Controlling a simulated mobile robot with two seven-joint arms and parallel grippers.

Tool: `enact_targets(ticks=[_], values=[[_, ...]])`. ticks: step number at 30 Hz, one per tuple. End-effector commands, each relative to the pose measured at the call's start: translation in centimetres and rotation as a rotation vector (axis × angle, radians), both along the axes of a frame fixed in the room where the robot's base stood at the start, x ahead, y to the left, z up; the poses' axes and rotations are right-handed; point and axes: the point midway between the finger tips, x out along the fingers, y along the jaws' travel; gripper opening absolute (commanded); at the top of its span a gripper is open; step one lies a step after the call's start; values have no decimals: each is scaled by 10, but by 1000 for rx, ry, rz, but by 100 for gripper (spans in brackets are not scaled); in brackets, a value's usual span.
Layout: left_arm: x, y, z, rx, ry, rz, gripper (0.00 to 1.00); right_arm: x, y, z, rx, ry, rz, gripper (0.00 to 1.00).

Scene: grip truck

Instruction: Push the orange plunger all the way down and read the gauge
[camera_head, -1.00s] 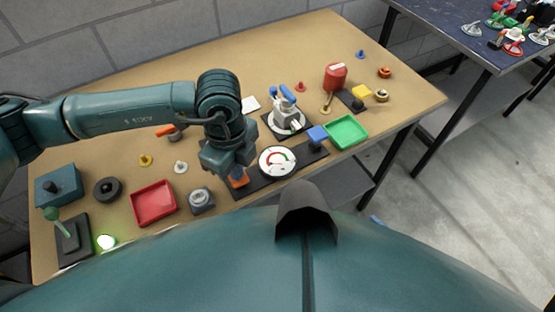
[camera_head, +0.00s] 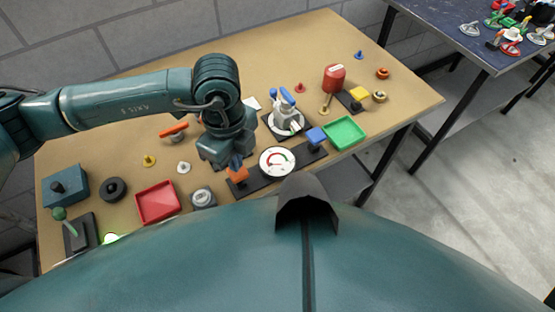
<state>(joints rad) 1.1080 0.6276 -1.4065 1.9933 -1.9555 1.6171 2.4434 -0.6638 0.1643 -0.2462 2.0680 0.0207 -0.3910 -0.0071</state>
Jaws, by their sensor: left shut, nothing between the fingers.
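The orange plunger (camera_head: 237,175) stands at the left end of a dark base strip (camera_head: 257,185) near the table's front edge. The round white gauge (camera_head: 277,161) with a red and green arc sits on the same strip, to the right of the plunger. The needle's reading is too small to tell. My right gripper is not in view.
A red tray (camera_head: 157,202) and a grey button box (camera_head: 202,198) lie to the left. A green tray (camera_head: 345,132) and a white device with blue handles (camera_head: 286,117) stand to the right. A lever box (camera_head: 78,233) is at front left.

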Motion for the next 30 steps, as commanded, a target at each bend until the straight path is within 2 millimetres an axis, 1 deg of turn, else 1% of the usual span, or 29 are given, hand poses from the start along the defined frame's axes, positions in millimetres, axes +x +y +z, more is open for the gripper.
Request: enact_targets(ticks=[5,8,22,30], values=[[0,0,1,0,-1,0,0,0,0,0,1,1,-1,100],[0,0,5,0,-1,0,0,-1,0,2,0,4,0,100],[0,0,50,-1,0,0,0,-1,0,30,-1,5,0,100],[0,0,50,0,-1,0,0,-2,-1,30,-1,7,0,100]])
